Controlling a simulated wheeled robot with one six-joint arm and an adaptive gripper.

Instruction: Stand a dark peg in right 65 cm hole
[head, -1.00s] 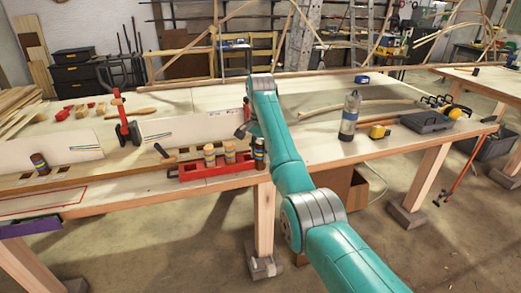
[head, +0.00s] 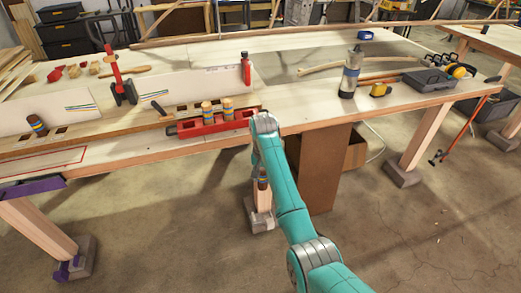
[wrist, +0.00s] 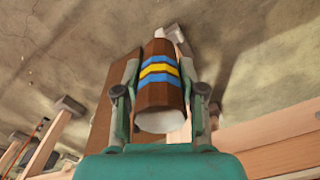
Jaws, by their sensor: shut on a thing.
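My gripper (wrist: 160,72) is shut on a dark brown peg (wrist: 160,98) with blue and yellow bands, seen between the fingers in the wrist view. In the head view the held peg (head: 263,182) shows partly beside my arm, in front of the bench and below its top; the fingers are mostly hidden there. A long board (head: 95,127) with square holes lies along the bench. Another dark peg (head: 37,124) stands in it at the left, beside an empty hole (head: 60,131). More holes (head: 181,110) show farther right, partly hidden by the rack. No hole labels are readable.
A red rack (head: 190,130) with two light pegs (head: 207,110) stands at the bench's front edge. Red clamps (head: 122,92) and (head: 245,70) stand behind the board.

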